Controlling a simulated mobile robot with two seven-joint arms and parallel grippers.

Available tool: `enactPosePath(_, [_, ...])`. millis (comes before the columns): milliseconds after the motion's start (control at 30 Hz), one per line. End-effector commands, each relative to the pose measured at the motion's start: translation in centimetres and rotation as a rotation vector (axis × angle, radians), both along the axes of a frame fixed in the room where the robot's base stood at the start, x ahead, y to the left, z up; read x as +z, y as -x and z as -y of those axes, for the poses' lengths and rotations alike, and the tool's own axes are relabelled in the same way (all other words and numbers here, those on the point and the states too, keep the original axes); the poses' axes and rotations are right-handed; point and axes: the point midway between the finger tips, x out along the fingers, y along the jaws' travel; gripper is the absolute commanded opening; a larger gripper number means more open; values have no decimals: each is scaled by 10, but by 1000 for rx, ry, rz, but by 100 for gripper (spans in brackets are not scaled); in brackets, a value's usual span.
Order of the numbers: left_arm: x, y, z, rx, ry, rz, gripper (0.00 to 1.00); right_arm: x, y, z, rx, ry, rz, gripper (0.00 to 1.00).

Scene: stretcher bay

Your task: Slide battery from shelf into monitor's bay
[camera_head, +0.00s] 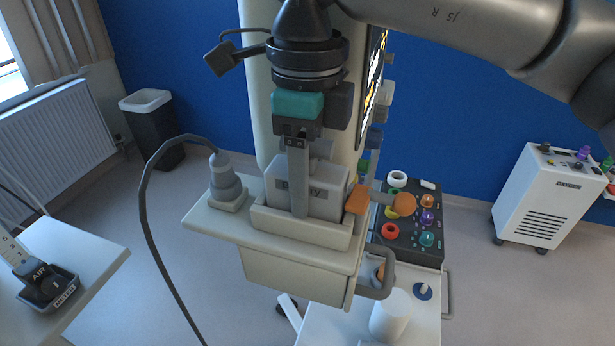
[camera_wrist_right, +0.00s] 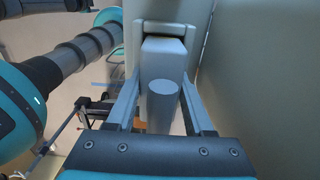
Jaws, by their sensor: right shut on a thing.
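The battery (camera_head: 318,195) is a grey block with dark lettering, partly covered by a gripper finger. It sits in a pale open-topped holder (camera_head: 300,229) on the shelf (camera_head: 215,226). My right gripper (camera_head: 298,210) points down from above and is shut on the battery. The right wrist view shows its two fingers (camera_wrist_right: 158,100) on either side of the grey battery (camera_wrist_right: 163,62). The monitor (camera_head: 372,85) shows a lit screen edge-on, right of the wrist; its bay cannot be made out. My left gripper is not in view.
A grey plug-like device (camera_head: 225,182) with a cable stands left of the holder. A dark panel of coloured knobs (camera_head: 412,225) and a white cylinder (camera_head: 390,315) are lower right. A beige column (camera_head: 262,110) rises behind.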

Motion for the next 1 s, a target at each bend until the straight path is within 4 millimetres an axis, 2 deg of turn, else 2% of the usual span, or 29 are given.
enactPosePath(433, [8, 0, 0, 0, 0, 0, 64, 15, 0, 0, 0, 0, 0, 0])
enactPosePath(700, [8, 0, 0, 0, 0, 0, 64, 16, 0, 0, 1, 0, 0, 0])
enactPosePath(733, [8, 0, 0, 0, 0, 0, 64, 16, 0, 0, 1, 0, 0, 53])
enactPosePath(1000, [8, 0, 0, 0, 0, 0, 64, 16, 0, 0, 0, 1, -1, 84])
